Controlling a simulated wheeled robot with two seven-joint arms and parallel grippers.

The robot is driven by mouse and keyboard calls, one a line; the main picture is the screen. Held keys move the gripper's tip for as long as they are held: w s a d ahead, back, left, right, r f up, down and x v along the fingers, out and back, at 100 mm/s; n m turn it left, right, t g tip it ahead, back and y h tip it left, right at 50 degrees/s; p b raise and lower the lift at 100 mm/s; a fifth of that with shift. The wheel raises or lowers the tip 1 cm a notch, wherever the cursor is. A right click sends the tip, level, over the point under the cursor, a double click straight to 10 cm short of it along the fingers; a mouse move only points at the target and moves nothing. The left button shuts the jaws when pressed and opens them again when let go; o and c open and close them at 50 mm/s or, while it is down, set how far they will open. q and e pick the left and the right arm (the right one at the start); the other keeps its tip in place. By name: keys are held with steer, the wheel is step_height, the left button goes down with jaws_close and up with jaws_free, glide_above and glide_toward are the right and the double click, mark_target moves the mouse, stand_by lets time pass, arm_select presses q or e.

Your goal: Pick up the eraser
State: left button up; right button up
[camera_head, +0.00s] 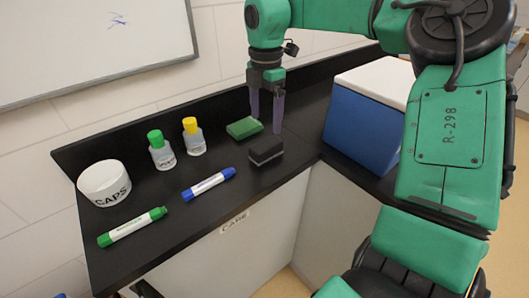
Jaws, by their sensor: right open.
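A black block-shaped eraser (266,151) lies on the black counter, near its front edge and close to the inner corner. My right gripper (266,124) points down just behind the eraser in the picture, its two purple-grey fingers apart with nothing between them. The fingers look close to the counter; I cannot tell their exact height. A green pad (244,128) lies just left of the fingers. My left gripper does not show.
The black counter (150,238) also holds a white CAPS tub (104,177), green-capped bottle (161,155), yellow-capped bottle (194,141), green marker (132,227) and blue marker (208,184). A blue box with white lid (350,137) stands right. A whiteboard (75,45) hangs behind.

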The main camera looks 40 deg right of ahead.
mark_target(266, 143)
steer(key=f+p, duration=0.1)
steer(key=f, duration=0.7)
steer(key=shift+s+f+p, duration=0.2)
steer(key=shift+f+p, duration=0.15)
steer(key=shift+f, duration=0.25)
jaws_close()
steer(key=shift+w, duration=0.1)
steer(key=shift+r, duration=0.15)
